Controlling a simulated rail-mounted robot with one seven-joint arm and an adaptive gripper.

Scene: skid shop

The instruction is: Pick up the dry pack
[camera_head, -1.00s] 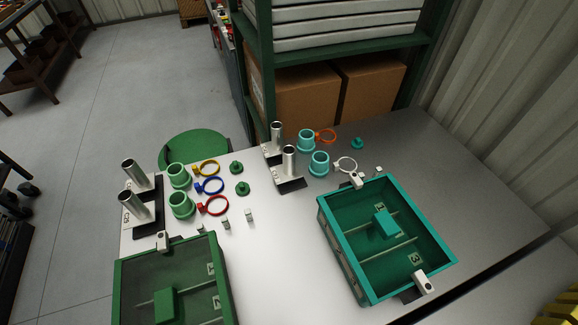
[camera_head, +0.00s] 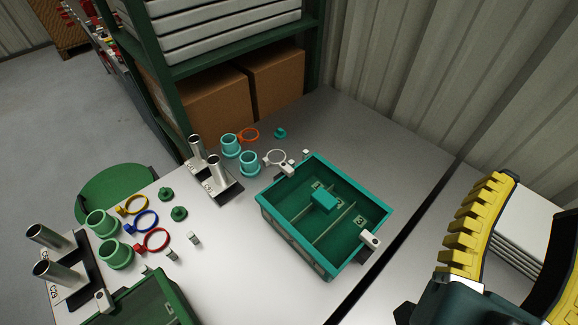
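No thing in view carries a readable name as the dry pack. A small teal block (camera_head: 323,201) lies inside the teal tray (camera_head: 292,246), near the dividers; I cannot tell exactly which compartment it sits in. The tray has number marks inside and a white clip-like piece (camera_head: 370,239) on its front right rim. A green tray (camera_head: 150,300) is cut off at the bottom left. Small pale blocks (camera_head: 193,238) stand on the table between the trays.
Upright metal tubes (camera_head: 215,168), teal cups (camera_head: 249,162), green cups (camera_head: 116,253) and coloured ring clamps (camera_head: 152,239) stand behind and left. A yellow ribbed thing (camera_head: 476,225) is at the right. Bare tabletop (camera_head: 235,260) lies between the trays.

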